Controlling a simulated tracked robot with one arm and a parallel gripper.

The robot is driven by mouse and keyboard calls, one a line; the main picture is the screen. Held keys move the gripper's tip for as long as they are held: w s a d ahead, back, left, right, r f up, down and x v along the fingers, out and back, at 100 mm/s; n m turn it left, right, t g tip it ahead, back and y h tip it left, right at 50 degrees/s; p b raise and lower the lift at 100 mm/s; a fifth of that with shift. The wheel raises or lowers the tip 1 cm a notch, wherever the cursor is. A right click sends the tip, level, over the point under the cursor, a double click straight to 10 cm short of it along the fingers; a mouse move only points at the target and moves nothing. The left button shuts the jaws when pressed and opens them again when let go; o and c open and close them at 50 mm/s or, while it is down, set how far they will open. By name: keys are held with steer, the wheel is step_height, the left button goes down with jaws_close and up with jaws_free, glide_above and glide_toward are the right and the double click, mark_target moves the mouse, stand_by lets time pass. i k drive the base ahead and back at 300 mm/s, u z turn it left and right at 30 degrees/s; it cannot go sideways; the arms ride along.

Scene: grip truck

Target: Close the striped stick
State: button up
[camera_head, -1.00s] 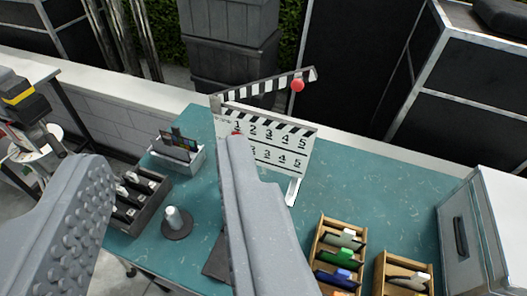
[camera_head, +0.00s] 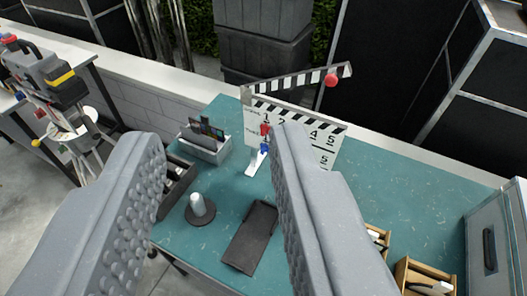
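A white clapperboard (camera_head: 327,148) with numbers stands on the teal table at the back. Its black-and-white striped stick (camera_head: 292,84) is raised at an angle above the board's striped top edge, with an open wedge between them. A red knob (camera_head: 331,80) sits near the stick's right end. My gripper (camera_head: 220,140) is open, its two grey fingers wide apart and empty, in front of the board. The right finger covers part of the board's lower middle. The stick is beyond the fingertips and apart from them.
The teal table (camera_head: 405,185) holds a grey box of cards (camera_head: 205,144), a white cylinder on a dark round base (camera_head: 200,207), a dark flat tray (camera_head: 250,237) and wooden trays (camera_head: 425,274). A metal case (camera_head: 497,235) stands at the right. Black crates stand behind the low wall.

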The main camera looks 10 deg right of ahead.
mark_target(330, 74)
steer(key=z, duration=1.85)
steer(key=k, duration=0.7)
steer(key=u, duration=0.8)
steer(key=i, duration=1.05)
steer(key=u, duration=0.05)
